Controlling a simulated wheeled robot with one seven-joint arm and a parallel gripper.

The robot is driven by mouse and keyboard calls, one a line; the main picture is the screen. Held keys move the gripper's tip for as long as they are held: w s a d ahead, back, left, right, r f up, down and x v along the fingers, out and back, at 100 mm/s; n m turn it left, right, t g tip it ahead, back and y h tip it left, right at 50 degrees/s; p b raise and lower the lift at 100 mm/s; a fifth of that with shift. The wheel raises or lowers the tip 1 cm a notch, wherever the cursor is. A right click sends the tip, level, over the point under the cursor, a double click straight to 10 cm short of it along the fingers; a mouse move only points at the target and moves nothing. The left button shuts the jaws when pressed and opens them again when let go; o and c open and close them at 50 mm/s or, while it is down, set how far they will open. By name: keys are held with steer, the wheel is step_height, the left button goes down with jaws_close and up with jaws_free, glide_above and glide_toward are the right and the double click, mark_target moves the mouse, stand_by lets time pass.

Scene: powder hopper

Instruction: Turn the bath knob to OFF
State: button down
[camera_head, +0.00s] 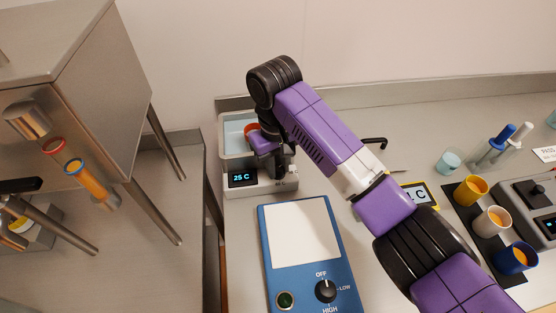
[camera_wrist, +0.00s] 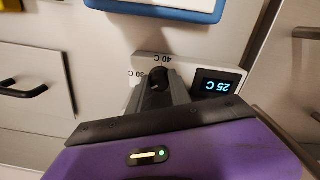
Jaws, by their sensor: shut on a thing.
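The water bath (camera_head: 262,190) stands at the back, left of centre, in the head view. Its display (camera_head: 243,178) reads 25 C and also shows upside down in the wrist view (camera_wrist: 217,85). The dark bath knob (camera_wrist: 159,73) is on the front panel beside the display, with 30 C and 40 C marks around it. My gripper (camera_wrist: 161,84) is shut on the knob, one finger on each side. In the head view my gripper (camera_head: 284,168) hides the knob. The OFF mark and the knob's pointer cannot be made out.
A blue device (camera_head: 313,275) with its own OFF/LOW/HIGH knob (camera_head: 325,291) stands in front of the bath. A steel hopper (camera_head: 75,90) on legs is at left. Coloured cups (camera_head: 470,190) and a yellow-framed display (camera_head: 420,194) are at right, near my arm.

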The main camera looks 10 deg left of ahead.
steer(key=shift+n+p, duration=0.35)
steer(key=shift+n, duration=0.55)
steer(key=c, duration=1.2)
jaws_free()
